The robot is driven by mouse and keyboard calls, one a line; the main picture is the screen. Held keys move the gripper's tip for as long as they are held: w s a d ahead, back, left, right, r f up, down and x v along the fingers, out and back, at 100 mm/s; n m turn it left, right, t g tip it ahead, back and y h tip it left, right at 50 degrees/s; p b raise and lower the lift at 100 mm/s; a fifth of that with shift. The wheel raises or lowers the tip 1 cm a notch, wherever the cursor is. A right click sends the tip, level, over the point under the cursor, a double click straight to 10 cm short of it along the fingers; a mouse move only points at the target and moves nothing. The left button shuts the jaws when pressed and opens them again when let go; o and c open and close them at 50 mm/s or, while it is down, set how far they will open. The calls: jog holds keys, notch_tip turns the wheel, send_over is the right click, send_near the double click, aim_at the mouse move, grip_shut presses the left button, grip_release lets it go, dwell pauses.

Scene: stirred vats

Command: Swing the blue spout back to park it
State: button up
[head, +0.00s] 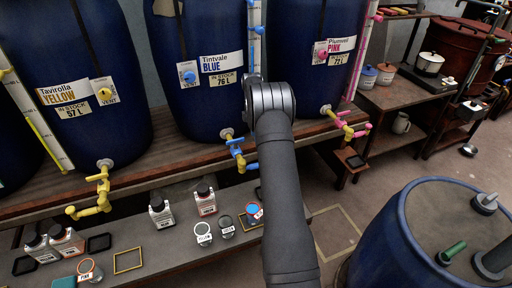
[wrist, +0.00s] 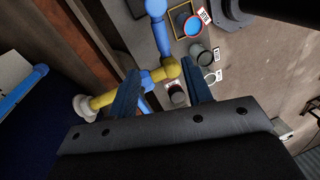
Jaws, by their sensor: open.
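The blue vat's tap (head: 236,143) sits low on the Tintvale Blue vat (head: 205,70), with its blue spout (head: 243,163) reaching out to the right over the lower bench. In the wrist view, the blue spout (wrist: 161,38) runs up from the brass-coloured tap body (wrist: 166,72) toward a blue-filled cup (wrist: 187,20). My gripper (wrist: 161,85) is open and empty, with the tap showing between its fingers. The left finger overlaps the brass pipe in the picture; whether it touches I cannot tell. In the head view my arm hides the gripper.
A yellow tap (head: 95,192) is at left and a pink tap (head: 345,124) at right. The lower bench holds bottles, grey cups (head: 203,234) and the blue-filled cup (head: 254,211) by a yellow frame. A large blue drum (head: 400,230) stands at front right.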

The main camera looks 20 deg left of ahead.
jog(key=shift+w+a+r, duration=0.1)
jog(key=shift+w+r, duration=0.05)
jog(key=shift+r, duration=0.7)
jog(key=shift+w+a+r, duration=0.1)
jog(key=shift+r, duration=0.7)
jog(key=shift+c, duration=0.2)
